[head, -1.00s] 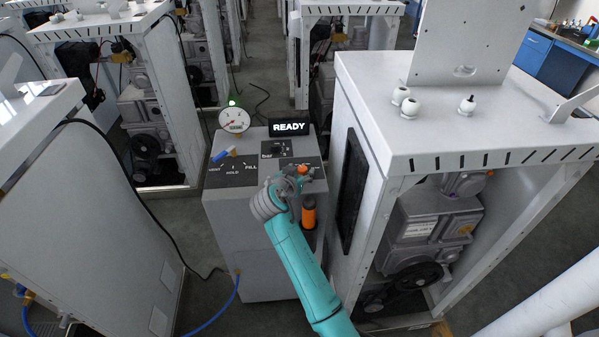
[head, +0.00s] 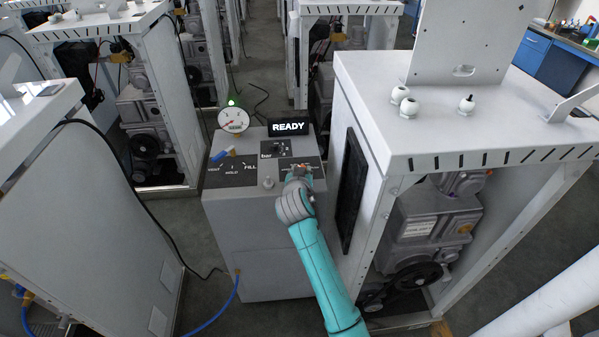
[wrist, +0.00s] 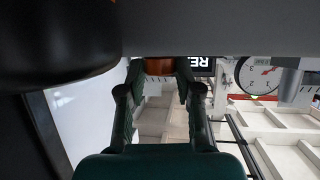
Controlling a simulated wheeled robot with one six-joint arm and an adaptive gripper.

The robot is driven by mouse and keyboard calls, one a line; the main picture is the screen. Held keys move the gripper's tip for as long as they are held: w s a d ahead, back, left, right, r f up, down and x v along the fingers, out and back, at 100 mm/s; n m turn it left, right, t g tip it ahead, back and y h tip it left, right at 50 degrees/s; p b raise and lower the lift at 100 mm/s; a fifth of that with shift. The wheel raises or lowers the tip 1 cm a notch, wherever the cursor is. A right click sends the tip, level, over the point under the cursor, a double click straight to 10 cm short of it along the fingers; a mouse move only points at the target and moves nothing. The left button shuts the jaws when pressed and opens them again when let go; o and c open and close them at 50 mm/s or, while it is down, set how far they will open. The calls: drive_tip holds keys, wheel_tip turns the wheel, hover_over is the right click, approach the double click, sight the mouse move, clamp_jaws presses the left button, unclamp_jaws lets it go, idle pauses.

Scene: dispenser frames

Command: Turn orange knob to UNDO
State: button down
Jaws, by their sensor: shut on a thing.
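The orange knob (wrist: 159,66) shows in the wrist view between my fingertips, with its upper part cut off by a dark grey edge. My gripper (wrist: 158,82) is shut on it, one finger on each side. In the head view my gripper (head: 302,170) is at the right side of the dispenser's top panel. There it hides most of the knob and the labels around it, so I cannot read UNDO or tell which way the knob points.
The grey dispenser (head: 250,235) carries a lit READY display (head: 288,127), a round gauge (head: 233,120) under a green light and a blue-handled selector (head: 222,154). A white frame (head: 375,130) stands close on the right. A blue hose (head: 232,292) runs along the floor.

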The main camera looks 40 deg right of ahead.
drive_tip(key=shift+s+d+n+t+y, duration=0.2)
drive_tip(key=shift+n+t+y, duration=0.55)
drive_tip(key=shift+n+y, duration=0.4)
drive_tip(key=shift+s+d+n+t+y, duration=0.1)
drive_tip(key=shift+d+n+t+y, duration=0.1)
drive_tip(key=shift+n+t+y, duration=0.75)
drive_tip(key=shift+n+y, duration=0.5)
drive_tip(key=c, duration=0.8)
unclamp_jaws()
drive_tip(key=v, duration=1.2)
drive_tip(key=shift+r, duration=0.1)
